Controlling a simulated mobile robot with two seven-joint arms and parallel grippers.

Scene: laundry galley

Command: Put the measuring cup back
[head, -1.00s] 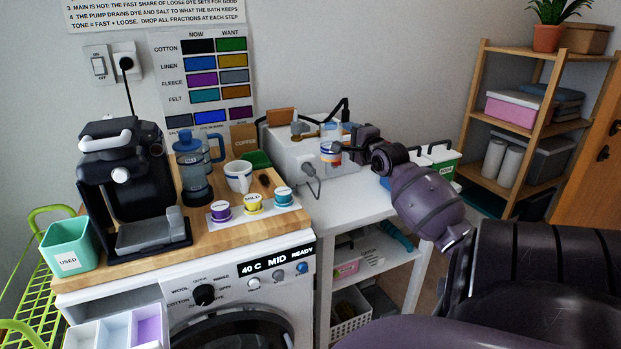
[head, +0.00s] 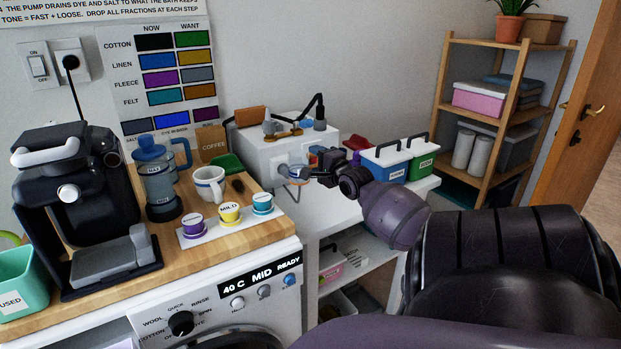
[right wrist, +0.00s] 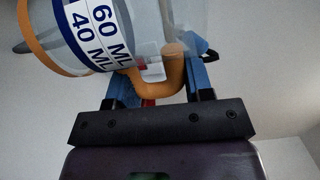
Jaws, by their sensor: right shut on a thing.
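The measuring cup is clear, with an orange rim and handle and a blue-and-white band reading 60 ML and 40 ML. It fills the top left of the right wrist view (right wrist: 95,35), tilted in that picture. My right gripper (right wrist: 165,85) is shut on its orange handle, between two blue fingers. In the head view, my right gripper (head: 312,174) holds the small, partly blurred cup (head: 297,172) in front of the white box-shaped machine (head: 262,152). I cannot tell whether the cup touches the machine. My left gripper is out of view.
A wooden top (head: 262,233) at left carries a coffee machine (head: 85,200), a French press (head: 158,180), a white mug (head: 209,184) and several small labelled pots. Blue (head: 386,165) and green (head: 423,160) caddies stand right of my gripper. A wooden shelf (head: 487,140) stands behind.

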